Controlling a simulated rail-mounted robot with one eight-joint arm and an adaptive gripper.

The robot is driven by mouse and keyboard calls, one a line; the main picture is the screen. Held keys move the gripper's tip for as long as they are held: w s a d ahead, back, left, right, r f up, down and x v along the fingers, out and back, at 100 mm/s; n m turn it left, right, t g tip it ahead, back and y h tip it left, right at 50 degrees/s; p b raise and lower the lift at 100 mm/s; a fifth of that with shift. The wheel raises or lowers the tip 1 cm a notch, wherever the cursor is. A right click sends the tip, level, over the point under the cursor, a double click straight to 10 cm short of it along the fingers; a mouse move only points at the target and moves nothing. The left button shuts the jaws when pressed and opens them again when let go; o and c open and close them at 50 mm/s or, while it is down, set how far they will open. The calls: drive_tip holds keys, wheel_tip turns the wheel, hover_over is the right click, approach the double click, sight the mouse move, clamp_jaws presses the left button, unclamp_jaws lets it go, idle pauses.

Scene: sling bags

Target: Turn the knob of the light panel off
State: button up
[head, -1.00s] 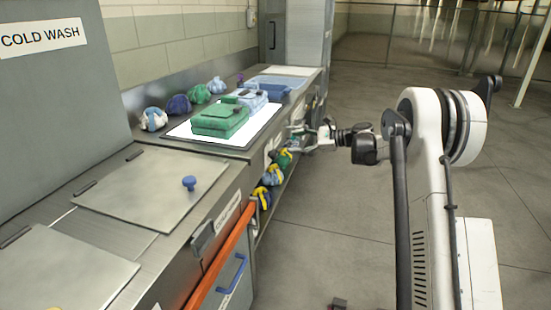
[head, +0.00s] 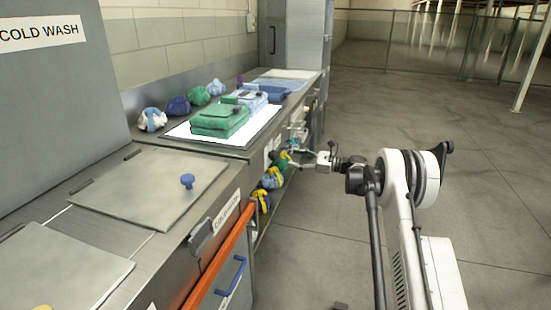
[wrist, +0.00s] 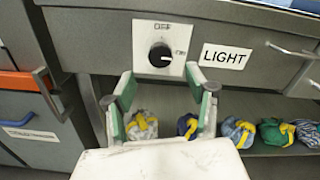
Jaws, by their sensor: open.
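The black knob (wrist: 160,55) sits on a white plate on the grey counter front, left of the LIGHT label (wrist: 226,57). An ON mark shows at its right; its exact pointer direction is too small to tell. My gripper (wrist: 163,86) is open, its green-padded fingers spread below and in front of the knob, one to each side, with nothing between them. In the head view my gripper (head: 300,160) is beside the counter front, and the knob cannot be made out. The light panel (head: 183,133) on the counter glows white, with a green bag (head: 220,121) on it.
Several rolled bags (wrist: 243,131) lie on a shelf below the knob. Drawer handles (wrist: 290,50) stick out at the right, and an orange-edged cabinet (wrist: 24,82) is at the left. The floor (head: 430,150) beside my arm is open.

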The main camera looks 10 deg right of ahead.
sight(276, 155)
drive_tip(key=b+x, duration=0.1)
drive_tip(key=x, duration=0.7)
drive_tip(key=shift+w+a+b, duration=0.2)
drive_tip(key=shift+a+b, duration=0.15)
drive_tip(key=shift+b, duration=0.05)
drive_tip(key=c, duration=1.1)
